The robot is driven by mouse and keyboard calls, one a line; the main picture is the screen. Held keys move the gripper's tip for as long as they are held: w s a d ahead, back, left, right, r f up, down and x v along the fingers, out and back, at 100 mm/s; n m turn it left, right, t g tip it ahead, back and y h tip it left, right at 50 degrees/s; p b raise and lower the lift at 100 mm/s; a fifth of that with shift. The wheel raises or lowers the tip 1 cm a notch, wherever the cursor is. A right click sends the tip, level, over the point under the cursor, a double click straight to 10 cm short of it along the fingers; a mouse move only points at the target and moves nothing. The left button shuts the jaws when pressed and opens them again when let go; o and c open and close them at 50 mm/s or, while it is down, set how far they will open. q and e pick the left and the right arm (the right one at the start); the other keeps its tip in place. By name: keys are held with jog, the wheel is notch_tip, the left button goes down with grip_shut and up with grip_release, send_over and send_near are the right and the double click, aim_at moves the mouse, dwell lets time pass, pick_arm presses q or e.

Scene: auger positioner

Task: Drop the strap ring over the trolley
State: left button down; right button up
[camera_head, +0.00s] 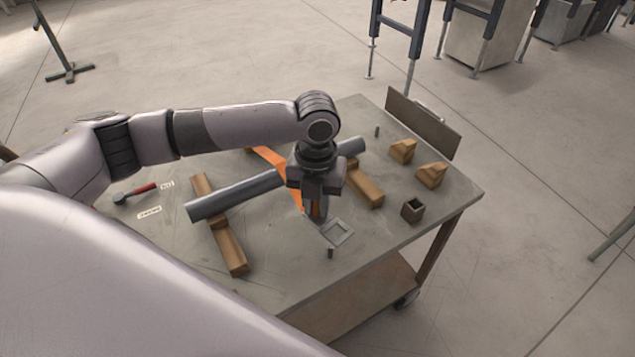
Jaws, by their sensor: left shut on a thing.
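My left gripper (316,208) points down over the middle of the trolley (300,285), a wheeled cart with a grey top. It is shut on an orange strap (271,160), which I take to be the strap ring. Its orange band shows on both sides of the grey pipe (235,196), and the gripper hides much of it. I cannot tell whether it loops around the pipe. The pipe lies across two wooden supports (228,242), (364,188). A flat grey square frame (338,232) is just right of the fingertips. My right gripper is out of view.
Two stepped wooden blocks (402,151), (431,175) and a small open box (412,210) stand on the right. A short peg (330,253) stands near the front edge. A red-handled hammer (136,193) lies at left. An upright panel (423,123) borders the far right edge.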

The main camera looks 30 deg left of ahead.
aim_at(317, 212)
pick_arm(q)
jog(key=shift+w+a+r+m, duration=0.2)
jog(key=shift+w+m, duration=0.15)
jog(key=shift+m, duration=0.3)
jog(key=shift+w+a+r+m, duration=0.2)
jog(key=shift+w+m, duration=0.15)
jog(key=shift+m, duration=0.3)
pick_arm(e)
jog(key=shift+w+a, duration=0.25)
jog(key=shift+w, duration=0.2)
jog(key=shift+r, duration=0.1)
pick_arm(q)
jog(key=shift+r+p, duration=0.1)
jog(key=shift+p, duration=0.45)
jog(key=shift+f, duration=0.3)
jog(key=shift+f+b, duration=1.1)
jog(key=shift+f, duration=1.65)
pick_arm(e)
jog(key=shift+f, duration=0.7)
pick_arm(q)
jog(key=shift+r, duration=0.1)
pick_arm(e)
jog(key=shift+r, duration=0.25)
pick_arm(q)
jog(key=shift+p, duration=0.5)
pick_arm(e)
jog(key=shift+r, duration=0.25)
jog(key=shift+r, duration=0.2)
